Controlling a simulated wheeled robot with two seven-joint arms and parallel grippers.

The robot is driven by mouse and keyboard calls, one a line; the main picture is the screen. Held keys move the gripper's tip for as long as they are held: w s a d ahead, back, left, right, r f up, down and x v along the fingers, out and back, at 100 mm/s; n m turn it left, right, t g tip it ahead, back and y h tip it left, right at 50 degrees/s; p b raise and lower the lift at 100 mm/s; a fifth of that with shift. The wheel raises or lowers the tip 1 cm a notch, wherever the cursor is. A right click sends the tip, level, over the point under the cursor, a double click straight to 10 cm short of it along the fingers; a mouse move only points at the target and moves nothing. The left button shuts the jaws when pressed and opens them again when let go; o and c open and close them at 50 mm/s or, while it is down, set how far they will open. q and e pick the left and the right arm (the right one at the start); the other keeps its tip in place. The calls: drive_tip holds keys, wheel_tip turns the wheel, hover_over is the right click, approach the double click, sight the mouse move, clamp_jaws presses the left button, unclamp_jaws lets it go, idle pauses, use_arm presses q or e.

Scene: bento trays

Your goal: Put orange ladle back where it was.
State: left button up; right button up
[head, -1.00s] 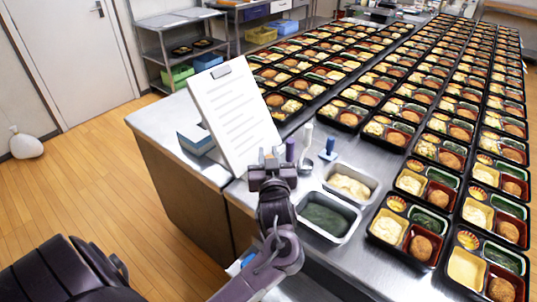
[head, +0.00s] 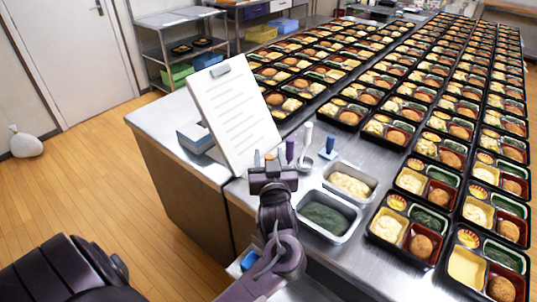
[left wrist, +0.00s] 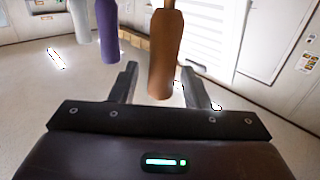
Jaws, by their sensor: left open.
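The orange ladle's upright handle shows in the left wrist view (left wrist: 165,55), between the spread fingers of my left gripper (left wrist: 160,82), with gaps on both sides. In the head view my left gripper (head: 270,160) is open at the counter's near edge, below the clipboard, and hides most of the ladle. A purple handle (left wrist: 105,30) and a pale handle (left wrist: 80,18) stand to the left in the wrist view. My right gripper is not in view.
A white clipboard (head: 235,115) leans close behind the gripper. A purple handle (head: 290,150), a white handle (head: 306,136) and a blue-handled tool (head: 329,147) stand to its right. Metal pans of green food (head: 355,222) and pale food (head: 375,182) sit nearby. Bento trays fill the right side.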

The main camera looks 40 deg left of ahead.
use_arm(q)
drive_tip(key=b+v, duration=0.1)
drive_tip(key=v, duration=0.9)
drive_tip(key=shift+s+d, duration=0.2)
drive_tip(key=shift+d, duration=0.05)
